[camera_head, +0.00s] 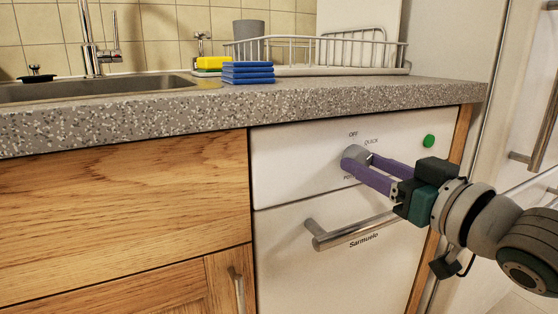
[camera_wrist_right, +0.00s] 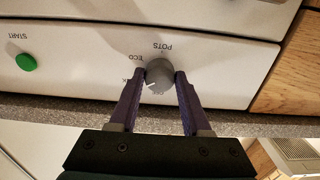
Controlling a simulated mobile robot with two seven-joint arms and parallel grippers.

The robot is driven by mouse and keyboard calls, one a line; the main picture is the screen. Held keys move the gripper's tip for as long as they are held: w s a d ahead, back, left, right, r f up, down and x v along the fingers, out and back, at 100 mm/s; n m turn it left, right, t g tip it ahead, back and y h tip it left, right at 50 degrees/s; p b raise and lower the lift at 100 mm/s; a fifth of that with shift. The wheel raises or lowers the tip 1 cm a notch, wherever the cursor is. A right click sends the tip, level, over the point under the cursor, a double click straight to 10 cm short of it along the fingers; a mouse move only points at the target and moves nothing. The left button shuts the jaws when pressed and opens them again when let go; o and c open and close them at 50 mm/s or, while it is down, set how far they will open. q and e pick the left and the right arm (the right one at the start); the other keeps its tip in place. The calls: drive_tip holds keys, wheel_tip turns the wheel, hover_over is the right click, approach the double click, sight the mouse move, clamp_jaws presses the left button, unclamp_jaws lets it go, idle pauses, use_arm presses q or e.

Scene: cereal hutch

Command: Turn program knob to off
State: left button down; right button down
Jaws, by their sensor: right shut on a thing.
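The grey round program knob (camera_head: 354,156) sits on the white dishwasher panel (camera_head: 290,160), below the printed OFF label and left of QUICK. In the right wrist view the knob (camera_wrist_right: 159,75) lies between the two purple fingers of my right gripper (camera_wrist_right: 159,82), one finger on each side. A light pointer mark shows on the knob's face near the left finger; its exact setting is hard to read. My right gripper (camera_head: 360,162) is shut on the knob in the head view, reaching in from the right. My left gripper is not in view.
A green START button (camera_head: 429,141) is right of the knob. The dishwasher handle (camera_head: 350,232) juts out below the gripper. The speckled countertop (camera_head: 240,108) overhangs above, with blue sponges (camera_head: 248,73) and a dish rack (camera_head: 315,52) on it.

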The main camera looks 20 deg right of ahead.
drive_tip(key=n+p, duration=0.1)
drive_tip(key=n, duration=0.1)
drive_tip(key=shift+r+n+p, duration=0.1)
drive_tip(key=shift+n+p, duration=0.25)
drive_tip(key=shift+n, duration=0.05)
drive_tip(key=n+p, duration=0.1)
drive_tip(key=n, duration=0.1)
drive_tip(key=shift+n, duration=0.3)
drive_tip(key=n, duration=0.3)
drive_tip(key=shift+d+p, duration=0.1)
drive_tip(key=shift+p, duration=0.3)
drive_tip(key=shift+n, duration=1.7)
drive_tip(key=shift+c, duration=1.8)
unclamp_jaws()
